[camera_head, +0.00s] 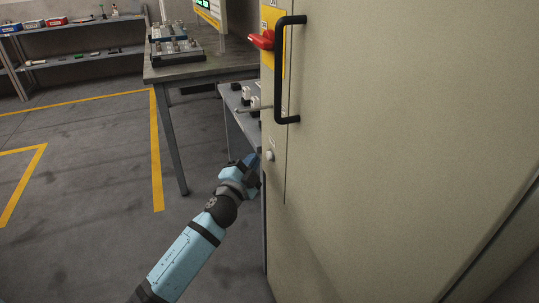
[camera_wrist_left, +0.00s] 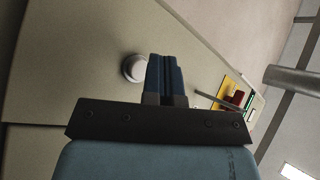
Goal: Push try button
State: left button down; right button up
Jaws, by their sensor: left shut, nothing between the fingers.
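A small round white button (camera_head: 270,155) sits on the narrow front strip of a tall beige cabinet (camera_head: 400,130), below the black handle. I cannot read any label by it. In the left wrist view the white button (camera_wrist_left: 133,68) shows just left of the fingertips. My left gripper (camera_head: 254,160) is at the cabinet's left edge, beside the button, its tip partly hidden. In the left wrist view the blue fingers of my left gripper (camera_wrist_left: 165,62) are shut together and empty. Whether they touch the button I cannot tell. My right gripper is not in view.
A black bar handle (camera_head: 280,72) and a red rotary switch (camera_head: 262,40) on a yellow plate stick out above the button. A workbench (camera_head: 205,68) with metal parts stands behind left. Yellow-lined floor (camera_head: 90,190) at left is clear.

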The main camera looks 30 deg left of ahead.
pick_arm(q)
jog(key=s+a, duration=0.4)
jog(key=shift+s+p, duration=0.3)
jog(key=shift+p, duration=0.05)
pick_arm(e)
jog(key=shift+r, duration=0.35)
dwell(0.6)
pick_arm(q)
jog(key=s+d+f+n+g+h, duration=0.35)
jog(key=s+d+f, duration=0.35)
jog(key=s+d, duration=0.4)
jog(key=s+d+f+n+g+h, duration=0.3)
jog(key=s+d+f+n+g, duration=0.3)
jog(key=s+d, duration=0.6)
jog(key=a+r+m+y+p, duration=0.1)
jog(key=a+r+p, duration=0.1)
jog(key=r+p, duration=0.6)
jog(key=s+a+r+y+p, duration=0.1)
jog(key=r+p, duration=0.7)
jog(key=p, duration=1.4)
jog(key=shift+s+a+m+p, duration=0.25)
jog(key=shift+a+m+p, duration=0.1)
jog(key=shift+a, duration=0.1)
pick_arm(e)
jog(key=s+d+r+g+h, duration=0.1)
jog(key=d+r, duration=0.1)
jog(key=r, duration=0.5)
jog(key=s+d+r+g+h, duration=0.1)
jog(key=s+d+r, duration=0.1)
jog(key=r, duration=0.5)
